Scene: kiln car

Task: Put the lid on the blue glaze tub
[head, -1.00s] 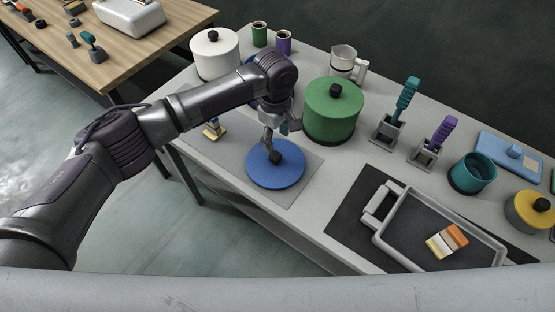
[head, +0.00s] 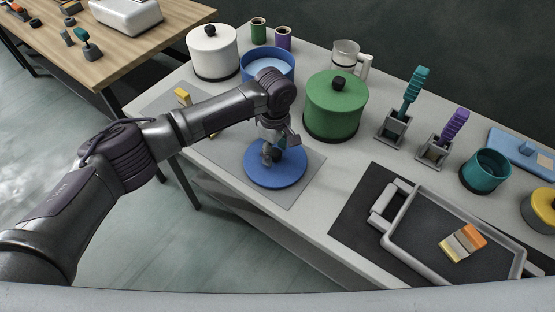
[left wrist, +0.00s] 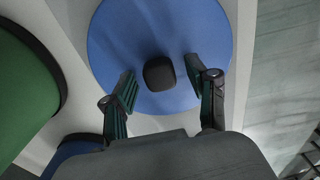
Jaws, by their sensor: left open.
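The blue lid (head: 262,174) lies flat on a grey mat on the table, below my left gripper (head: 272,155). In the left wrist view the lid (left wrist: 205,35) has a dark knob (left wrist: 159,73) at its middle. My left gripper (left wrist: 161,90) is open, with one finger on each side of the knob and a gap on both sides. The blue glaze tub (head: 289,57) stands open behind my left forearm, with pale blue glaze inside. My arm hides part of the tub. My right gripper is not in view.
The green lidded tub (head: 330,112) stands close to the right of my left gripper. A white lidded tub (head: 213,60) stands left of the blue tub. A grey tray (head: 400,236) lies at the front right, with brush holders (head: 396,128) behind it.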

